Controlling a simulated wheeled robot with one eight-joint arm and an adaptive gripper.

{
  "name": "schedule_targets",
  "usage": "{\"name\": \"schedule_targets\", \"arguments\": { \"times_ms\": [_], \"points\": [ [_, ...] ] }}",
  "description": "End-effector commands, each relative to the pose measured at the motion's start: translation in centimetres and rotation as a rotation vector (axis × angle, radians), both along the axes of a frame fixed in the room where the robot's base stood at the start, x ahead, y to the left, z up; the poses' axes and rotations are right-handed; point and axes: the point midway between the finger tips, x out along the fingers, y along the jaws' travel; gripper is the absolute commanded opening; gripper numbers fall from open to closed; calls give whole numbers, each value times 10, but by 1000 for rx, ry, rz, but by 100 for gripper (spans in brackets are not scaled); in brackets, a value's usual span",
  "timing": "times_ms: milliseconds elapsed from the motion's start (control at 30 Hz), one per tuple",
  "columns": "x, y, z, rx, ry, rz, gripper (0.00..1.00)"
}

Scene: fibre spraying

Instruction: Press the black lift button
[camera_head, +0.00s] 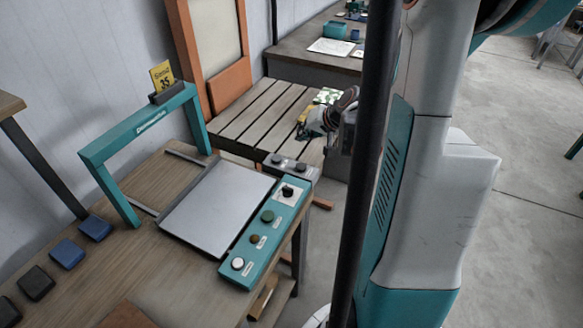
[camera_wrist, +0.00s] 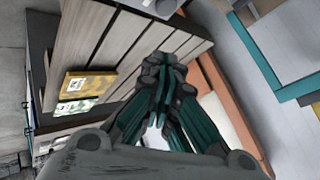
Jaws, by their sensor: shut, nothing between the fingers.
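A teal control panel (camera_head: 262,232) lies along the right edge of the wooden table. It carries a black button or knob (camera_head: 288,191) on a white plate at its far end, then green, amber and white buttons. A grey box (camera_head: 288,166) beyond the panel has two dark buttons, one (camera_head: 277,158) left and one (camera_head: 300,167) right. The labels are too small to read, so I cannot tell which is the lift button. My gripper (camera_head: 314,122) is beyond the grey box, apart from it. In the wrist view my gripper (camera_wrist: 163,72) is shut and empty, with slats behind it.
A teal arch (camera_head: 140,130) stands on the table (camera_head: 165,290) left of a grey plate (camera_head: 218,207). A slatted bench (camera_head: 262,112) lies behind. A yellow booklet (camera_wrist: 88,87) and a greenish one (camera_wrist: 80,106) show in the wrist view. Open floor (camera_head: 520,190) is at right.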

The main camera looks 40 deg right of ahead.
Motion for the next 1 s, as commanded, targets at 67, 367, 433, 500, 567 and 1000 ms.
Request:
{"name": "schedule_targets", "arguments": {
  "times_ms": [67, 367, 433, 500, 567, 1000],
  "points": [
    [-3, -7, -3, -4, -3, -9, 0],
    [-4, -8, -3, -5, -5, -10, 0],
    [-4, -8, -3, -5, -5, -10, 0],
    [-4, -8, -4, -5, -5, -10, 0],
    [-4, -8, -6, -5, -5, -10, 0],
    [-4, -8, -51, -5, -5, -10, 0]
  ]
}}
